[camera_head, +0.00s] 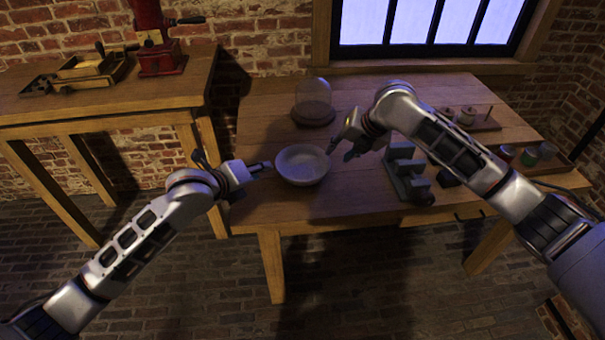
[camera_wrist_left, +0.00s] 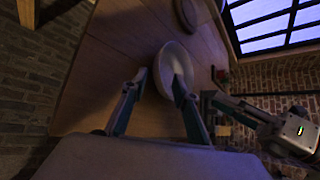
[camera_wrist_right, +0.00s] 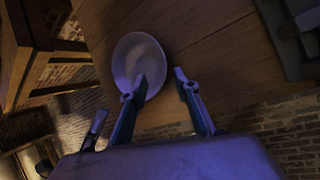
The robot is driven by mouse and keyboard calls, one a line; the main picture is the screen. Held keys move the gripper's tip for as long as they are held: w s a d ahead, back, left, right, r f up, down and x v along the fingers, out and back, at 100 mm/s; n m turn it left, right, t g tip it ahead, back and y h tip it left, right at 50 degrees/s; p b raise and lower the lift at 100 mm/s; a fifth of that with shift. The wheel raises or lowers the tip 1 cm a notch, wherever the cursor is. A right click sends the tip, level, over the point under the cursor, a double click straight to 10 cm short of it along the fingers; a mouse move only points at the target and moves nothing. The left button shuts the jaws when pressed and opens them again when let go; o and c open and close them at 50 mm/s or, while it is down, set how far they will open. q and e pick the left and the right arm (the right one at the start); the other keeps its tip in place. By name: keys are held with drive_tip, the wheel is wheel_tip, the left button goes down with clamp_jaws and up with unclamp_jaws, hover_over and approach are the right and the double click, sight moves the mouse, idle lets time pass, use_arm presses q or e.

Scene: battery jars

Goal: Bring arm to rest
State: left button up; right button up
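My left arm comes in from the left, and its gripper (camera_head: 262,167) is at the left edge of a white bowl (camera_head: 303,179) on the wooden table. In the left wrist view my left gripper (camera_wrist_left: 158,80) has its fingers apart, with the bowl (camera_wrist_left: 172,62) just beyond the fingertips. My right gripper (camera_head: 340,150) hangs over the table at the right of the bowl. In the right wrist view my right gripper (camera_wrist_right: 160,80) has its fingers apart, with the bowl (camera_wrist_right: 130,58) beyond the left finger. I see nothing held in either gripper.
A glass dome (camera_head: 313,98) stands behind the bowl. A grey stepped stand (camera_head: 405,172) is right of it, below my right forearm. Small jars (camera_head: 528,156) sit in a tray at the right. A side table (camera_head: 100,110) at the left holds a red device (camera_head: 160,55).

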drive_tip(key=shift+s+d+r, duration=0.1)
drive_tip(key=shift+s+r, duration=0.05)
drive_tip(key=shift+r, duration=0.1)
idle(0.3)
